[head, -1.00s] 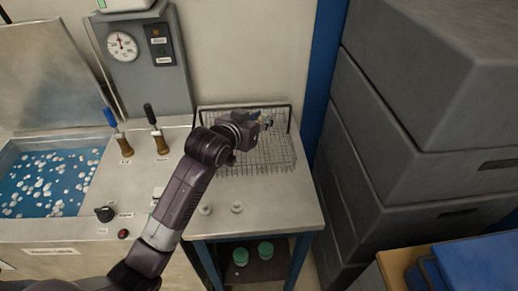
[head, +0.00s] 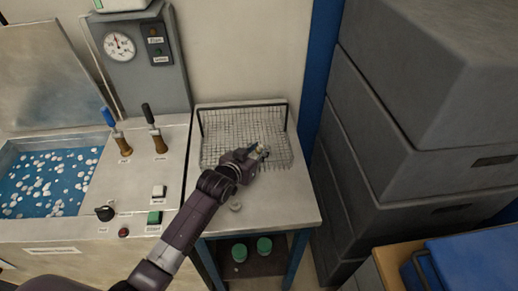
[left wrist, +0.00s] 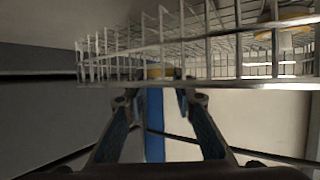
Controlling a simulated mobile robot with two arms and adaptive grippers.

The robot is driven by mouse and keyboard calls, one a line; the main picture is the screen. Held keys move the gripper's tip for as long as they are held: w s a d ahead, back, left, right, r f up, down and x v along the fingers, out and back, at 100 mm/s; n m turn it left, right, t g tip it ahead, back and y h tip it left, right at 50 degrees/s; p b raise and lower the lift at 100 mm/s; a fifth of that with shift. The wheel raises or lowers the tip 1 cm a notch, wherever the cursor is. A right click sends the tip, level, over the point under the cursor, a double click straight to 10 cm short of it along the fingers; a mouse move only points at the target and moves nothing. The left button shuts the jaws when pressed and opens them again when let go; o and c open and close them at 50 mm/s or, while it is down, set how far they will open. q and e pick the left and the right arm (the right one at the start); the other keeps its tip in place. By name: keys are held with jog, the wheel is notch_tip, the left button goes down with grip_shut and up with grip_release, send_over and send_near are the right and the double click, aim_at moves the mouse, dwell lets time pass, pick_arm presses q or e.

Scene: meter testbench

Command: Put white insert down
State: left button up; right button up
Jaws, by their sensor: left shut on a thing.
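My left gripper (head: 262,153) is over the front right part of the wire basket (head: 221,150), near its front rim. It is shut on a small piece, taken as the white insert, which is mostly hidden. In the left wrist view the two fingers (left wrist: 157,98) stand a little apart, with a small yellowish piece (left wrist: 158,72) between the tips, behind basket wires (left wrist: 230,70). I cannot tell whether it touches the basket floor. A white and yellow round piece (left wrist: 285,22) lies farther right there. My right gripper is not in view.
A blue post (head: 318,80) and stacked grey crates (head: 400,150) stand close on the right.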

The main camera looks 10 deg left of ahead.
pick_arm(q)
jog(key=shift+f, duration=0.1)
jog(key=shift+f, duration=0.5)
jog(key=o, duration=1.1)
jog(key=shift+s+f, duration=0.15)
jog(key=shift+f, duration=0.1)
jog(key=shift+r, duration=0.45)
jog(key=b+v, duration=0.1)
jog(key=v, duration=1.1)
jog(key=shift+r, duration=0.4)
